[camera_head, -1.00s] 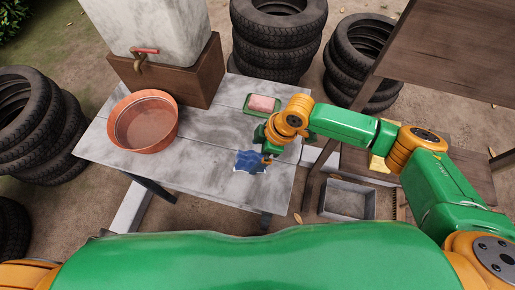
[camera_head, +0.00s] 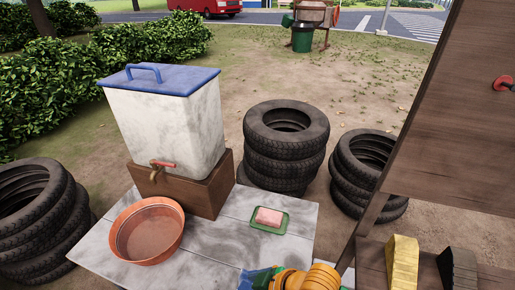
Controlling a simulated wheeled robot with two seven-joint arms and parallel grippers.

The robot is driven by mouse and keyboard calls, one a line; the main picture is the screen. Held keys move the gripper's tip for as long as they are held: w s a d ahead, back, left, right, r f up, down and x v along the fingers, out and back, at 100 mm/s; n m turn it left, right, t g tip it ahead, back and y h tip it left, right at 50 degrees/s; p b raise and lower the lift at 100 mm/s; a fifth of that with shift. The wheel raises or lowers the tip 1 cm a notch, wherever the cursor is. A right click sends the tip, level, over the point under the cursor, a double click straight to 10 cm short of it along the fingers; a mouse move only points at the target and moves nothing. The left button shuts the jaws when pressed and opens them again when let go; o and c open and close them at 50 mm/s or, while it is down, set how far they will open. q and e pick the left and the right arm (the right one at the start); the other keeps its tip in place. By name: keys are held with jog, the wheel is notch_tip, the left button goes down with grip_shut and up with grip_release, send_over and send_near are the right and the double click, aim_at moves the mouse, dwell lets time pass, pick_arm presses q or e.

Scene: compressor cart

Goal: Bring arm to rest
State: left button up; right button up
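Part of my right arm (camera_head: 305,279) shows at the bottom edge, low over the front of the grey table (camera_head: 220,243). My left gripper is out of the picture.
An orange basin (camera_head: 147,231), a pink soap bar (camera_head: 268,216) on a green dish and a white water tank (camera_head: 170,118) on a wooden block stand on the table. Tyre stacks (camera_head: 286,150) stand behind.

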jog(key=d+f+m+h, duration=0.1)
jog(key=d+m, duration=0.1)
jog(key=d, duration=0.1)
jog(key=s+d+m+t+h, duration=0.1)
jog(key=d+m, duration=0.1)
jog(key=d, duration=0.1)
jog(key=s+d+f+m, duration=0.1)
jog(key=d+m, duration=0.1)
jog(key=shift+s+d+f+t+h, duration=0.2)
jog(key=shift+d+f+t+h, duration=0.1)
jog(key=shift+d+t+h, duration=0.1)
jog(key=s+d+f+m+h, duration=0.2)
jog(key=s+d+m+h, duration=0.25)
jog(key=d, duration=0.55)
jog(key=s+f+g, duration=0.2)
jog(key=s+f, duration=0.1)
jog(key=f, duration=1.5)
jog(key=s+d+f+g, duration=0.1)
jog(key=s+d+f, duration=0.1)
jog(key=s+f, duration=0.7)
jog(key=s, duration=0.3)
jog(key=shift+f, duration=0.15)
jog(key=shift+s+d+y, duration=0.1)
jog(key=shift+y, duration=0.15)
